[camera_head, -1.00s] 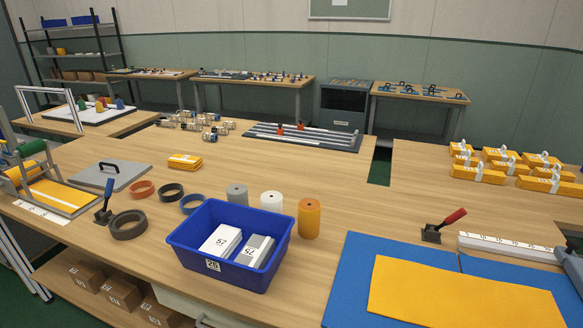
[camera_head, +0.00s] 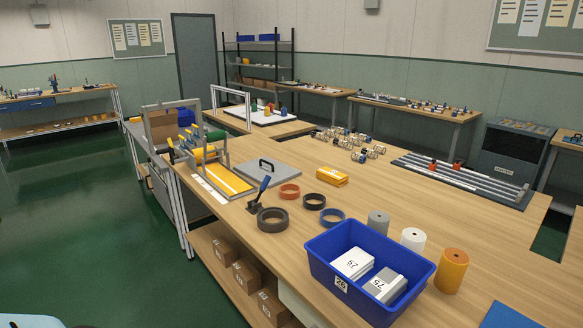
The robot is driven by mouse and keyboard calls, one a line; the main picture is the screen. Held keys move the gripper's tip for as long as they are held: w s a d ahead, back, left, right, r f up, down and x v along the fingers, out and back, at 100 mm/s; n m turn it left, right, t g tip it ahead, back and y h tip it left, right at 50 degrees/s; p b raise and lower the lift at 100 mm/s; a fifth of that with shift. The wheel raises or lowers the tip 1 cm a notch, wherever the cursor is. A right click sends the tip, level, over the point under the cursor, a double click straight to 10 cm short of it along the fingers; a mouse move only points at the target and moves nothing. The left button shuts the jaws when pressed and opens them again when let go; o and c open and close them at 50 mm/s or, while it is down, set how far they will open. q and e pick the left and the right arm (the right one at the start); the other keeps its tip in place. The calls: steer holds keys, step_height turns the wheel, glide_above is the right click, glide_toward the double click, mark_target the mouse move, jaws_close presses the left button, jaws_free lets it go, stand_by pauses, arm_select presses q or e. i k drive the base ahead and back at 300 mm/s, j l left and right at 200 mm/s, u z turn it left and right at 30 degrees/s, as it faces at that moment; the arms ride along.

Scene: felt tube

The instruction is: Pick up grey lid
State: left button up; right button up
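The grey lid (camera_head: 283,175) is a flat square plate with a black arched handle (camera_head: 267,164) on top. It lies flat on the wooden table, right of a yellow board (camera_head: 226,181) in a frame. Neither of my grippers is in view.
A blue bin (camera_head: 323,253) with white blocks stands on the table at the front. Rings, including a dark one (camera_head: 272,220), and a clamp (camera_head: 258,194) lie in front of the lid. A yellow stack (camera_head: 332,177) is to its right. Green floor (camera_head: 80,220) is open at the left.

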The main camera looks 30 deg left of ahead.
mark_target(256, 169)
steer(key=j+z, duration=0.2)
steer(key=z, duration=0.2)
steer(key=j+z, duration=0.4)
steer(key=j, duration=0.5)
steer(key=j+z, duration=0.1)
steer(key=j, duration=0.4)
steer(key=k+j, duration=0.15)
steer(key=j, duration=0.3)
steer(key=k+j+z, duration=0.15)
steer(key=j, duration=0.8)
steer(key=k+j, duration=0.1)
steer(key=j, duration=0.35)
steer(key=k+j, duration=0.1)
steer(key=j, duration=0.35)
steer(key=k+j, duration=0.1)
steer(key=j, duration=0.85)
steer(key=k+j+z, duration=0.1)
steer(key=j, duration=0.35)
steer(key=k+j, duration=0.15)
steer(key=j, duration=0.3)
